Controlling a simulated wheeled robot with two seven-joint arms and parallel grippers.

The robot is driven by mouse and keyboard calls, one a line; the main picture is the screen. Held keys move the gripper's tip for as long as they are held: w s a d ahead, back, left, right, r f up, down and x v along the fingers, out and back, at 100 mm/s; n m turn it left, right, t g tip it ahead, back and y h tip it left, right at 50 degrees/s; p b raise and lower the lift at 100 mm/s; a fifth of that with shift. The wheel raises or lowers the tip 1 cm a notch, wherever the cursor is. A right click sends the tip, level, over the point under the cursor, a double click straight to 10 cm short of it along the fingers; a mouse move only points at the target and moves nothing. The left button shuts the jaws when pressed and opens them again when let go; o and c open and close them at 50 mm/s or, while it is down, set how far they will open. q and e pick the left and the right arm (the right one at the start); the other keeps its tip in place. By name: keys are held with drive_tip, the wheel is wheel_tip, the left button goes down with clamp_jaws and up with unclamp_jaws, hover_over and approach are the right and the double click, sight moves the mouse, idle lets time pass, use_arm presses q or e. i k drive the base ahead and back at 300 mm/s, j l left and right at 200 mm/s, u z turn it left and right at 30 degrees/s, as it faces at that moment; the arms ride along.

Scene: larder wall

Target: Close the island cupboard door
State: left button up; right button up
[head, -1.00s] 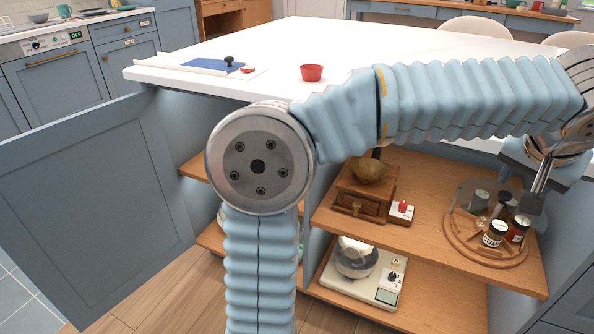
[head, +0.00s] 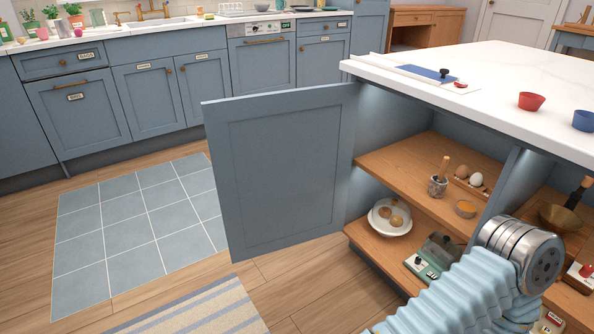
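The blue-grey island cupboard door (head: 282,175) stands wide open in the head view. It is hinged at the island's left edge and swings out to the left over the floor. The open cupboard behind it shows two wooden shelves (head: 400,165) with items on them. One of my arms comes in at the bottom right, in front of the cupboard's right part. Neither gripper shows in the head view, and nothing visible touches the door.
The white island top (head: 500,95) carries a red bowl (head: 531,101) and a blue bowl (head: 584,120). The shelves hold a mortar (head: 437,186), eggs, a white plate (head: 382,222) and a green scale (head: 432,257). The floor left of the door is clear, with a striped rug (head: 195,308) in front.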

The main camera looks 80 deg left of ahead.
sight(281, 161)
drive_tip(key=k+j+u, duration=0.1)
drive_tip(key=u, duration=0.35)
drive_tip(key=j+u, duration=0.45)
drive_tip(key=k+j+u, duration=0.1)
drive_tip(key=u, duration=0.3)
drive_tip(key=k+j+u, duration=0.15)
drive_tip(key=j, duration=0.8)
drive_tip(key=j+u, duration=0.1)
drive_tip(key=j, duration=0.9)
drive_tip(key=j+z, duration=0.25)
drive_tip(key=j, duration=0.2)
drive_tip(key=j+z, duration=0.25)
drive_tip(key=j, duration=0.2)
drive_tip(key=j+z, duration=0.3)
drive_tip(key=j, duration=0.15)
drive_tip(key=k+j+z, duration=0.25)
drive_tip(key=j, duration=0.15)
drive_tip(key=j+z, duration=0.25)
drive_tip(key=j, duration=0.15)
drive_tip(key=j+z, duration=0.85)
drive_tip(key=j, duration=0.25)
drive_tip(key=i+j+u, duration=0.2)
drive_tip(key=j+u, duration=0.25)
drive_tip(key=j, duration=0.2)
drive_tip(key=k+j+u, duration=0.1)
drive_tip(key=j, duration=0.3)
drive_tip(key=k+j+u, duration=0.1)
drive_tip(key=j, duration=0.25)
